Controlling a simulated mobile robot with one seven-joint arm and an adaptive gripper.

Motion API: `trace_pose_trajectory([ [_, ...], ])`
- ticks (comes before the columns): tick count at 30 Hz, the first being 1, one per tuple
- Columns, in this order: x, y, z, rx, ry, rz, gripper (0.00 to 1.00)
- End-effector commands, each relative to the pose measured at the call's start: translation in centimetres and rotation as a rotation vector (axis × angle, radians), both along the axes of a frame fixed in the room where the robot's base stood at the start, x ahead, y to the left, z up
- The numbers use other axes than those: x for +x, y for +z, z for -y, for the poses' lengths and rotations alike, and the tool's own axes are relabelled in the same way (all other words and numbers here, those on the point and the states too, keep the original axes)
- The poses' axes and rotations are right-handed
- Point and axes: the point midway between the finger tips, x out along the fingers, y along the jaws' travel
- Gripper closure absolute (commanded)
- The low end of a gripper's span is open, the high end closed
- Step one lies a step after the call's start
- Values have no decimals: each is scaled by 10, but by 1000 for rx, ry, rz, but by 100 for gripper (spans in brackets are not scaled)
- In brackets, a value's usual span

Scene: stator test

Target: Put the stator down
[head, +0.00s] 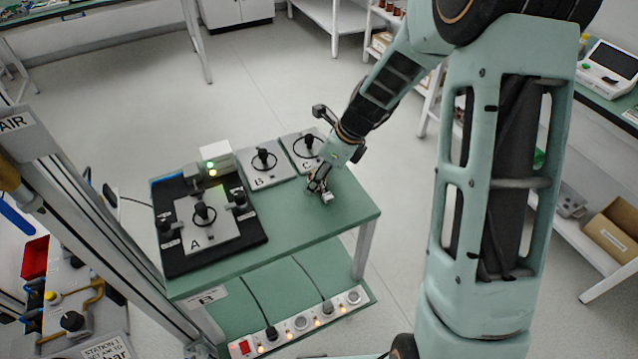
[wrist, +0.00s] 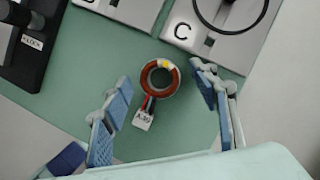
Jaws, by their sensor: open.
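My gripper (wrist: 165,110) is open, with one blue-padded finger on each side of the stator and a gap to both. In the head view my gripper (head: 322,190) is low over the table in front of plates B and C, and it mostly hides the stator. The white tag shows beside the fingers there.
Plate C (head: 308,150) and plate B (head: 265,162) stand at the table's back edge, each with a black ring and post. Plate A (head: 207,228) sits on a black mat with clamps at left. A box with green lights (head: 216,155) stands behind it. The table's right front (head: 340,215) is clear.

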Motion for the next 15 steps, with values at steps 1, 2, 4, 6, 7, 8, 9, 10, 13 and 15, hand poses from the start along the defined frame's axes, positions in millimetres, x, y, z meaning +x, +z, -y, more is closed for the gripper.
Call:
trace_pose_trajectory([
  [1,0,0,0,0,0,1,45],
  [2,0,1,0,0,0,0,45],
  [4,0,1,0,0,0,0,47],
  [6,0,1,0,0,0,0,55],
  [7,0,1,0,0,0,0,58],
  [8,0,1,0,0,0,0,62],
  [9,0,1,0,0,0,0,66],
  [10,0,1,0,0,0,0,69],
  [13,0,1,0,0,0,0,80],
  [15,0,1,0,0,0,0,88],
])
